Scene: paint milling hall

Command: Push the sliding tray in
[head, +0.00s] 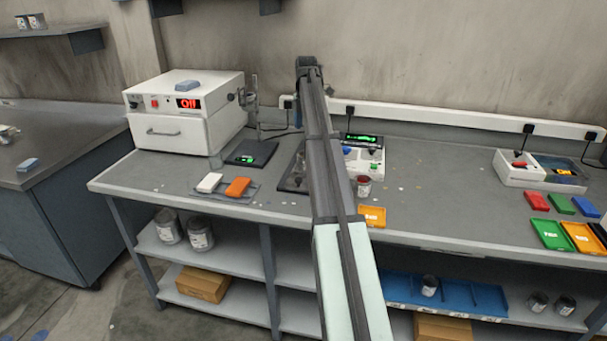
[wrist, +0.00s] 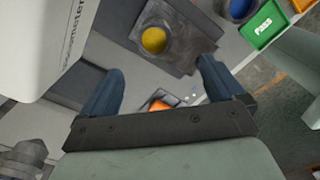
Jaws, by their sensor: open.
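In the wrist view, a dark grey flat tray (wrist: 178,62) carries a round cup of yellow paint (wrist: 154,40). It lies beside a white instrument (wrist: 70,35) whose lettering ends in "ometer". In the head view a dark plate (head: 290,183) that looks like this tray shows left of my arm; my arm covers the rest. My gripper (wrist: 160,85) is open, its two blue-grey fingers apart with nothing seen between them. The tray lies beyond the fingertips; whether they touch it I cannot tell. In the head view the gripper is hidden behind my arm.
Left of my arm stand a black scale (head: 251,154) and a mat with white and orange blocks (head: 238,187). Right of it are a red-filled cup (head: 364,186) and an orange card (head: 372,216). A white box reading "Off" (head: 185,110) stands at the back left. Bench right of centre is fairly clear.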

